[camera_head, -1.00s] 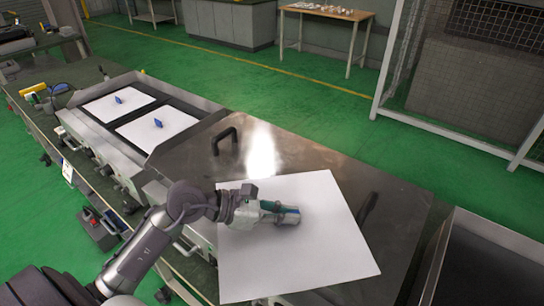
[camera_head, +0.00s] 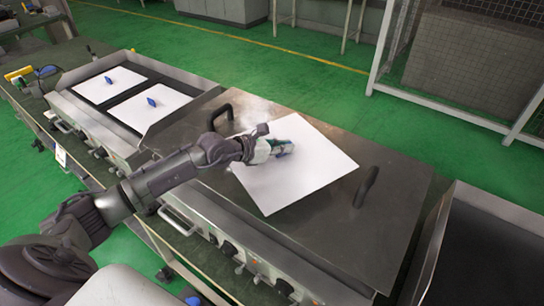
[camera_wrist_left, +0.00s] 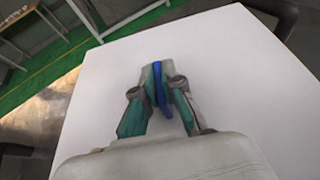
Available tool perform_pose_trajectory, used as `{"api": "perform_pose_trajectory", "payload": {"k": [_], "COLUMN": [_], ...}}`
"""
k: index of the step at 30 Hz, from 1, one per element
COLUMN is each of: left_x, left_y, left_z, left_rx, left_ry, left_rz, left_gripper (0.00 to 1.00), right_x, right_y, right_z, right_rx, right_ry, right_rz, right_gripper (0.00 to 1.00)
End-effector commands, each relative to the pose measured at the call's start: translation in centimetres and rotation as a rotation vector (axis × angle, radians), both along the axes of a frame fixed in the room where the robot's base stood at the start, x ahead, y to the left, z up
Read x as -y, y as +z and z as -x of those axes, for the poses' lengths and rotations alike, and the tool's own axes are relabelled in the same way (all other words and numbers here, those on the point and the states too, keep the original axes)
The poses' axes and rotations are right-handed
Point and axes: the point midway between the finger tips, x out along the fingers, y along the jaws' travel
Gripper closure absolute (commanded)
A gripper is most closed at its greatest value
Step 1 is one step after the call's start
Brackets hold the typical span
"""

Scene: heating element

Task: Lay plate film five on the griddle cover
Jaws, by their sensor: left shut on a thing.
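A square white plate film (camera_head: 315,170) is over the steel griddle cover (camera_head: 395,225), between the cover's two black handles. My left gripper (camera_head: 283,148) is above the middle of the film and shut on its blue grip tab (camera_wrist_left: 160,88). In the left wrist view the fingers (camera_wrist_left: 158,82) stand on both sides of this tab, and the white sheet (camera_wrist_left: 235,60) spreads out around them. The film looks close to the cover, but I cannot tell whether it touches it all over. My right gripper is not in view.
The cover's black handles stand up at the left (camera_head: 221,115) and right (camera_head: 366,187) of the film. Two white sheets with blue tabs (camera_head: 110,84) (camera_head: 152,108) lie on the open griddle at the left. A dark open griddle (camera_head: 470,255) is at the right.

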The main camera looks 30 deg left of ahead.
Motion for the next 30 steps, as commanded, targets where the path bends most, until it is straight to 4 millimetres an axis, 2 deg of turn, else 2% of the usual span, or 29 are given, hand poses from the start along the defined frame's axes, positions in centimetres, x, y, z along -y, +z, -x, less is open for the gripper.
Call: {"api": "perform_pose_trajectory", "payload": {"k": [1, 3, 8, 11, 15, 18, 30], "left_x": [-1.2, -2.3, -3.7, -3.9, -3.8, -3.9, -3.9], "left_y": [-1.0, -1.8, -2.4, -3.2, -5.4, -6.3, -6.8], "left_z": [0.1, 0.3, 0.4, 0.5, 0.5, 0.5, 0.5], "left_rx": [-0.004, -0.002, 0.001, 0.000, -0.002, 0.000, 0.002], "left_ry": [0.003, 0.004, 0.000, -0.001, 0.001, 0.000, -0.001], "left_rz": [-0.001, 0.000, 0.001, 0.002, 0.005, 0.004, 0.001], "left_gripper": [1.00, 1.00, 1.00, 1.00, 1.00, 1.00, 1.00], "right_x": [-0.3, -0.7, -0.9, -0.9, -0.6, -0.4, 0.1], "right_y": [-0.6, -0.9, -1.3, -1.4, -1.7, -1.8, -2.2], "right_z": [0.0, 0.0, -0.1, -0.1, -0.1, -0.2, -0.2], "right_rx": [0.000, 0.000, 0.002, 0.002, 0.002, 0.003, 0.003], "right_ry": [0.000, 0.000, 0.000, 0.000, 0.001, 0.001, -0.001], "right_rz": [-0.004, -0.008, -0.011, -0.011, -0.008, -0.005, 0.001], "right_gripper": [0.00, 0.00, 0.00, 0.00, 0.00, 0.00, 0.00]}}
